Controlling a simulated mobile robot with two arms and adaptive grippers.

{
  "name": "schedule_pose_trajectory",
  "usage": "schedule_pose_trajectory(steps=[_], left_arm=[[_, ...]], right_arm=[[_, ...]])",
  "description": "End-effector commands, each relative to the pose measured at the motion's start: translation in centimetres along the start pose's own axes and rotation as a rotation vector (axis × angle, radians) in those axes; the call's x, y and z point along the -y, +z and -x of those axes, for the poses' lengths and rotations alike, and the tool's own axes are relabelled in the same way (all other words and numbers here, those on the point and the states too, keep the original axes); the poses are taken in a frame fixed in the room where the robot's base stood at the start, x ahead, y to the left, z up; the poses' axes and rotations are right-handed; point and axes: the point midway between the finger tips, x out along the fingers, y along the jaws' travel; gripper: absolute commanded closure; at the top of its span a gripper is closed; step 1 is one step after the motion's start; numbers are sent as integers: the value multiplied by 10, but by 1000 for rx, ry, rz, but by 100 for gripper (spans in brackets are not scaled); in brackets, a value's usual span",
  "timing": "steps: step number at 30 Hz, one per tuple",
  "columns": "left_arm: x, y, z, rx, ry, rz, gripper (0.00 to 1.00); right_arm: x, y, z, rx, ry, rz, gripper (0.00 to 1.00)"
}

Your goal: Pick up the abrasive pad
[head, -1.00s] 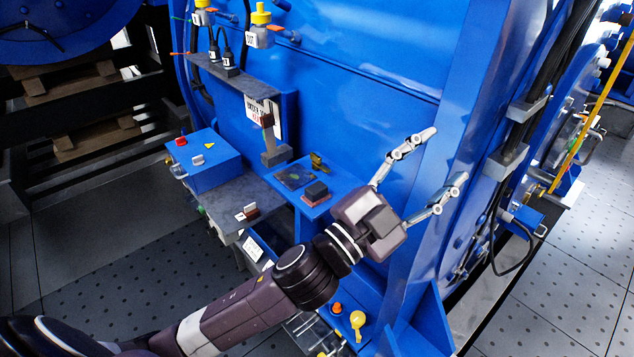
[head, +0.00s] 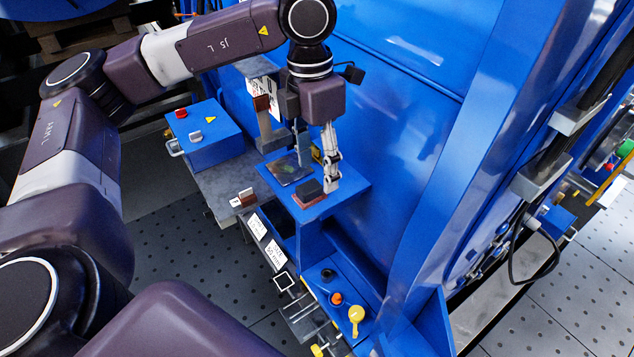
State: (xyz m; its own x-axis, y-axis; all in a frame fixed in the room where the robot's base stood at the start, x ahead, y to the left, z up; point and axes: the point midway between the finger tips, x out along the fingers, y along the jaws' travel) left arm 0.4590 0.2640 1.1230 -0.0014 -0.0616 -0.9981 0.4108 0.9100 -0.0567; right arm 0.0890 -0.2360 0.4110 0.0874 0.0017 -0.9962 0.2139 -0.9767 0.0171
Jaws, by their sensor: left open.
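On the blue shelf (head: 345,184) lie a flat dark square piece (head: 287,171) and, nearer the front, a small block with a dark top and reddish base (head: 309,194). I cannot tell for certain which is the abrasive pad; the block looks like one. My left gripper (head: 318,170) points down over the shelf, open, its fingers apart. One silver finger is just behind and right of the block; the other is by the flat piece. I see nothing held. A small yellow-and-dark item (head: 317,154) is partly hidden behind the fingers. My right gripper is not in view.
A blue control box (head: 205,135) stands left on a grey ledge (head: 215,183) with a small brown-and-white item (head: 243,198). A grey upright holder (head: 270,135) rises close to the gripper. The large blue housing (head: 400,110) stands behind. A yellow knob (head: 356,315) sits below.

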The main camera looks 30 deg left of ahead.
Motion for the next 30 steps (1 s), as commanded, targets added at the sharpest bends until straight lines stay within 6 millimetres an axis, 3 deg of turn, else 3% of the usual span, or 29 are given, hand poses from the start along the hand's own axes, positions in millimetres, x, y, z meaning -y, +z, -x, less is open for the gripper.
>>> schedule_pose_trajectory(steps=[2,5,21,30], left_arm=[[-15,-7,6,-17,42,25,48],[-21,-11,1,-29,59,35,48],[-24,-9,-65,-27,55,31,48],[-25,-8,-70,-25,56,31,51]], right_arm=[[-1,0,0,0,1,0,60],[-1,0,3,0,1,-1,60],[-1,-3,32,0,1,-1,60],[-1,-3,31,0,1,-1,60]])
